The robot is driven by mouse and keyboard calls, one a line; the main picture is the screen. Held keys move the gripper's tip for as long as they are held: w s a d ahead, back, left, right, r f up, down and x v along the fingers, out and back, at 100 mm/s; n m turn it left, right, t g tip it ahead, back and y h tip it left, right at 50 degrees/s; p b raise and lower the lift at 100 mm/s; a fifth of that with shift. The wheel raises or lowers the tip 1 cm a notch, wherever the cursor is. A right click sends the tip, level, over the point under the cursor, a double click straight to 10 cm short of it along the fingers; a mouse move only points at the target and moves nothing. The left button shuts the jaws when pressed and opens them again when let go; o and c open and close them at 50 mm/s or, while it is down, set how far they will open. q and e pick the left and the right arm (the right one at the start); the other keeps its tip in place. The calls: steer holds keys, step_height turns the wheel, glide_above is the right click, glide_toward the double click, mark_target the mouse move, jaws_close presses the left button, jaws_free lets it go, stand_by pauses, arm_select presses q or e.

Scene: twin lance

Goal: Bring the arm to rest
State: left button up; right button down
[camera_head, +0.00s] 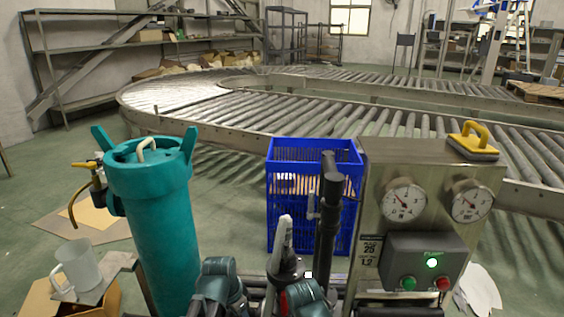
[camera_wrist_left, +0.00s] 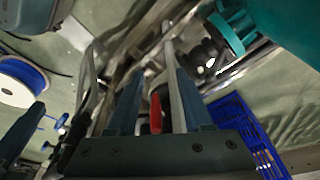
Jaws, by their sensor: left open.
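My left gripper (camera_wrist_left: 155,88) shows in the left wrist view, with its two dark blue fingers spread apart. A red piece (camera_wrist_left: 156,112) and a pale rod (camera_wrist_left: 175,88) show between or behind the fingers; I cannot tell whether either touches them. In the head view, grey-green arm joints rise at the bottom middle, but no gripper can be made out clearly there. A grey lance-like part (camera_head: 284,235) and a dark upright tube (camera_head: 328,215) stand close beside these joints. My right gripper cannot be made out in either view.
A teal tank (camera_head: 155,215) stands at the left, near a white mug (camera_head: 77,265). A blue crate (camera_head: 300,152) stands behind the dark tube. A gauge panel (camera_head: 345,262) with buttons is at the right. A roller conveyor (camera_head: 380,122) curves behind.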

arm_select(q)
steer(key=s+d+n+g+y, duration=0.25)
steer(key=s+d+n, duration=0.35)
steer(key=s, duration=0.5)
step_height(320, 180, up, 35)
steer(key=d+m+p, duration=0.1)
steer(key=p, duration=3.4)
steer(key=shift+w+d, duration=0.15)
steer(key=shift+w, duration=0.1)
steer(key=shift+f+t, duration=0.1)
steer(key=shift+t, duration=0.15)
steer(key=shift+a, duration=0.45)
steer(key=shift+s, duration=0.15)
